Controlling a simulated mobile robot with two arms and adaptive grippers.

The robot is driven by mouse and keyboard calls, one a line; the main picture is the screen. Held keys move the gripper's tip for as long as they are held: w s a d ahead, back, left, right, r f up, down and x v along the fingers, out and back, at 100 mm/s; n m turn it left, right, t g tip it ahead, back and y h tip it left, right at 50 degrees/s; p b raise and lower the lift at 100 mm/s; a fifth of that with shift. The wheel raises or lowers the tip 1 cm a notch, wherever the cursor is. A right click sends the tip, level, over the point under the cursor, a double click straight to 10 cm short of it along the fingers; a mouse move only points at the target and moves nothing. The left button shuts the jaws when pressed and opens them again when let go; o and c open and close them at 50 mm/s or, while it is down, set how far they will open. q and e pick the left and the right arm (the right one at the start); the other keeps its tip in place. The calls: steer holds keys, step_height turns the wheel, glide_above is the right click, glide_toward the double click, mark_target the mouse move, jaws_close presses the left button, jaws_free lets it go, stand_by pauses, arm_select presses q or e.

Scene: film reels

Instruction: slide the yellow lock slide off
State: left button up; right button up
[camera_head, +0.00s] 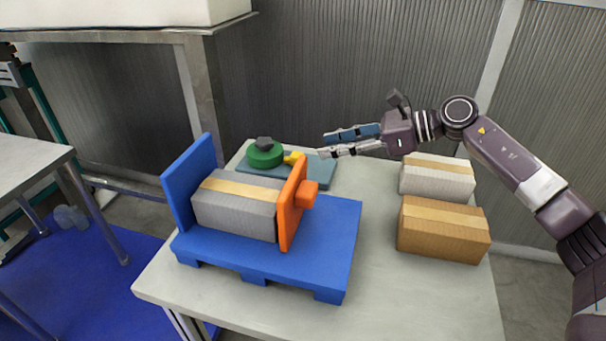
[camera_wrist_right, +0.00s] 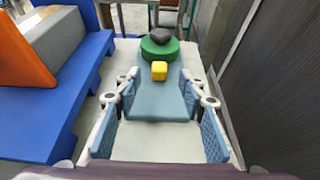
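The yellow lock slide (camera_head: 293,158) sticks out from the right side of a green round disc (camera_head: 264,157), on a blue-grey plate (camera_head: 316,173) at the back of the table. A dark knob (camera_head: 264,142) tops the disc. In the right wrist view the yellow slide (camera_wrist_right: 159,71) is a small block in front of the green disc (camera_wrist_right: 160,51). My right gripper (camera_head: 321,146) is open and empty, pointing left toward the slide and a little short of it. In the wrist view its fingers (camera_wrist_right: 159,105) spread on either side of the slide's line. My left gripper is out of view.
A blue pallet fixture (camera_head: 335,235) with an orange clamp plate (camera_head: 291,203) holds a grey box (camera_head: 235,212) just in front of the disc. A white box (camera_head: 437,176) and a brown box (camera_head: 443,230) stand at the right. The front of the table (camera_head: 410,300) is clear.

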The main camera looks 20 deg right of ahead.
mark_target(298, 154)
steer(key=shift+f+x, duration=0.15)
steer(key=shift+x, duration=1.85)
steer(key=shift+f+x, duration=0.15)
steer(key=shift+x, duration=1.9)
steer(key=shift+d, duration=0.1)
jaws_close()
